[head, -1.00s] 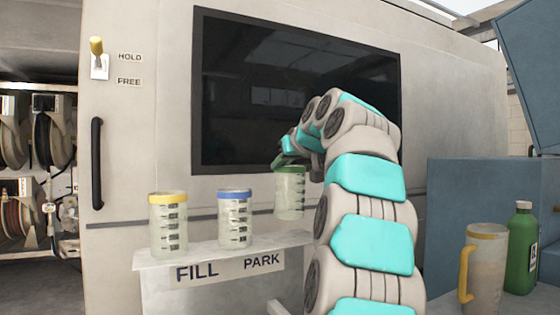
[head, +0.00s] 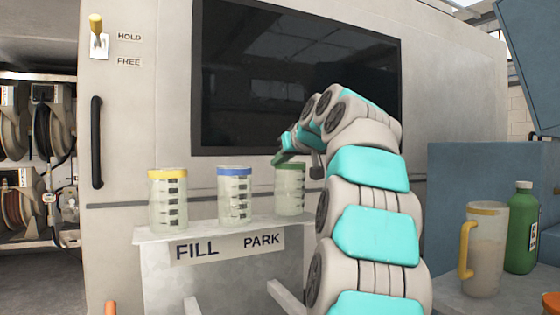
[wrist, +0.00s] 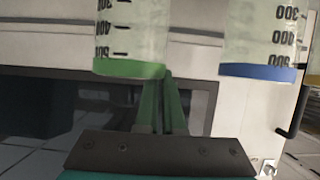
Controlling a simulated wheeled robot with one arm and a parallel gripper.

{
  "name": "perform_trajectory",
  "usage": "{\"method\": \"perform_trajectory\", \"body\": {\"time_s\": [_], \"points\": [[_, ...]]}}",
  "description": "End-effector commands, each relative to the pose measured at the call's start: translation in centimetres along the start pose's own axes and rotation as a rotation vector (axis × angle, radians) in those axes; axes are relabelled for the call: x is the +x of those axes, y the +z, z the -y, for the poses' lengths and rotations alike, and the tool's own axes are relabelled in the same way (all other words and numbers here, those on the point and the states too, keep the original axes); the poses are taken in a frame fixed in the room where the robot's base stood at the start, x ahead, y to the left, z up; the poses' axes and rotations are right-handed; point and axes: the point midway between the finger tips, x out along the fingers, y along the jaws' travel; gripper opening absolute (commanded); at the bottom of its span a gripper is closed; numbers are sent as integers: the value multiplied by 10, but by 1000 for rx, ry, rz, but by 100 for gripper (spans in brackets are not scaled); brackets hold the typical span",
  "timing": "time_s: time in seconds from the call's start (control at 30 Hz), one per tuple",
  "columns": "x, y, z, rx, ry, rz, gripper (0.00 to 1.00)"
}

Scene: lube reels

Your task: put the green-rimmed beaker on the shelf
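The green-rimmed beaker (head: 289,192) is upright at the right end of the shelf (head: 205,232), and its base appears to rest on the shelf top. It is clear, with dark scale marks. My gripper (head: 286,160) is at its rim from above. In the wrist view, which is upside down, the beaker (wrist: 130,38) is at the top. There the two narrow fingers of my gripper (wrist: 162,82) lie close together and meet the green rim, seemingly pinching its edge. The fingertips are partly hidden by the rim.
A blue-rimmed beaker (head: 235,197) stands left of it, and a yellow-rimmed one (head: 168,200) farther left, above FILL. A dark panel (head: 300,80) is behind. At right are a yellow-handled jug (head: 487,250) and a green bottle (head: 522,230).

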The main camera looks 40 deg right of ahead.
Motion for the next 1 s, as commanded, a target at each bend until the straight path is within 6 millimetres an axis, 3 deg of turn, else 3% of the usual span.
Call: {"method": "perform_trajectory", "body": {"time_s": [0.43,0.5,0.73,1.0], "points": [[3,8,0,0,0,-1,0],[3,7,0,0,0,0,13],[3,7,0,0,0,0,39],[3,7,0,0,0,0,40]]}}
